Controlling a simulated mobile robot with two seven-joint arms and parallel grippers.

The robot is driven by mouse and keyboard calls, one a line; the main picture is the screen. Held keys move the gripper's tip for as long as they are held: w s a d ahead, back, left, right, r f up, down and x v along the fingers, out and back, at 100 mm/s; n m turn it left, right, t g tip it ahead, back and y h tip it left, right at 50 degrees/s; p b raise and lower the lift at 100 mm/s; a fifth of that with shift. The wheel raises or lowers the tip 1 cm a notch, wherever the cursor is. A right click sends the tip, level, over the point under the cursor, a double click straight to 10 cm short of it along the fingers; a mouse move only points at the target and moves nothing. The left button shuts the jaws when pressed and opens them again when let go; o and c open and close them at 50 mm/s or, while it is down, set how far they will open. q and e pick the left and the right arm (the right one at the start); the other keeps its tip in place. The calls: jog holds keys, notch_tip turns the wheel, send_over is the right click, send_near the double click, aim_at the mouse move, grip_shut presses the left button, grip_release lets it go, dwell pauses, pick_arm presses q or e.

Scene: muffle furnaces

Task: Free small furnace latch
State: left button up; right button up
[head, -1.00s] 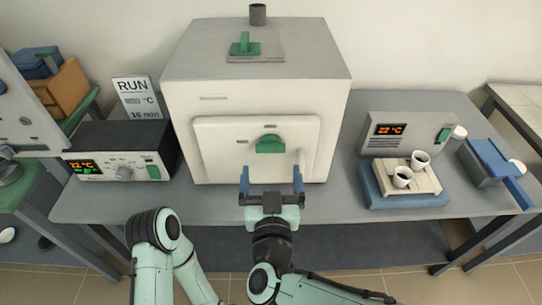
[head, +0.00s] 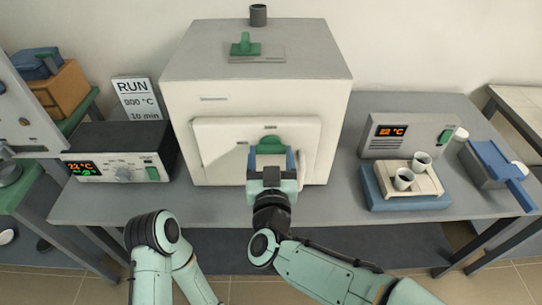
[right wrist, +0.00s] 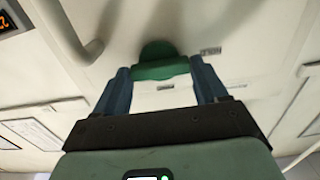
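The pale furnace (head: 255,95) stands in the middle of the bench, its front door (head: 217,150) shut. A green latch (head: 268,143) sits near the top middle of the door, and the latch also shows in the right wrist view (right wrist: 160,70). My right gripper (head: 271,160) is in front of the door. Its two blue fingers stand apart, one on each side of the latch; I see no clear grip on it, and contact is hard to tell. My left arm shows at the lower left, its gripper out of view.
A dark control box (head: 118,152) stands left of the furnace, with a RUN sign (head: 136,98) behind it. A door handle (right wrist: 92,50) lies beside the latch.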

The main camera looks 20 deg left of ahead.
pick_arm(q)
jog(key=shift+w+f, duration=0.15)
pick_arm(e)
jog(key=shift+m, duration=0.4)
jog(key=m+b, duration=0.1)
jog(key=m, duration=0.3)
jog(key=shift+d+m+b, duration=0.1)
jog(key=shift+m+b, duration=0.25)
jog(key=shift+m, duration=0.05)
pick_arm(q)
jog(key=w+a+f+t+y+b, duration=0.1)
jog(key=w+a+f+t+b, duration=0.1)
jog(key=w+a+f, duration=0.3)
pick_arm(e)
jog(key=m, duration=0.5)
jog(key=shift+f, duration=0.1)
jog(key=shift+m+b, duration=0.35)
jog(key=shift+m, duration=0.35)
pick_arm(q)
jog(key=s+d+f+g+b, duration=0.1)
jog(key=s+f+g+b, duration=0.1)
jog(key=s+f, duration=0.2)
jog(key=shift+s+n, duration=0.3)
pick_arm(e)
jog(key=shift+m, duration=2.3)
jog(key=o, duration=1.1)
jog(key=shift+c, duration=0.2)
